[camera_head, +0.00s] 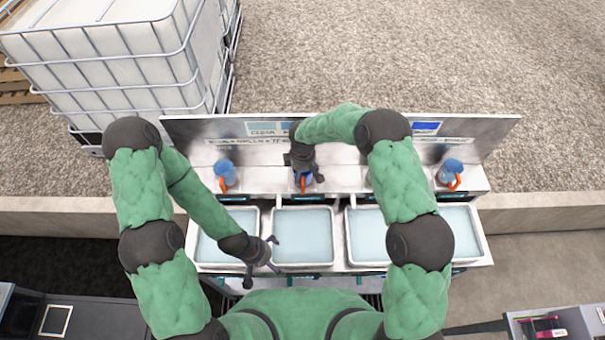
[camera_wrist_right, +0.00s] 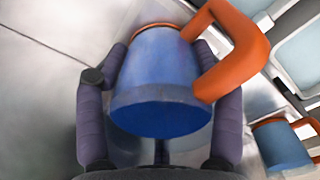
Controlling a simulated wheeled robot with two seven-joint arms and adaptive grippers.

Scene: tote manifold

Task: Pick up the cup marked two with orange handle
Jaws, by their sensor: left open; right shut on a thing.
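My right gripper (camera_head: 303,176) is shut on a blue cup with an orange handle (camera_head: 304,184) on the shelf behind the tubs. In the right wrist view, the purple fingers of the right gripper (camera_wrist_right: 160,65) lie on either side of this blue cup (camera_wrist_right: 160,85). Its orange handle (camera_wrist_right: 240,50) sticks out to the upper right. No number is readable on the cup. I cannot tell whether it touches the shelf. My left gripper (camera_head: 264,261) is open and empty over the front left tubs.
Other blue cups with orange handles stand at the shelf's left (camera_head: 225,176) and right (camera_head: 450,173); a neighbouring cup (camera_wrist_right: 283,147) shows in the wrist view. Water-filled tubs (camera_head: 303,236) line the front. A back panel (camera_head: 480,130) rises behind; a caged white tank (camera_head: 120,65) stands back left.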

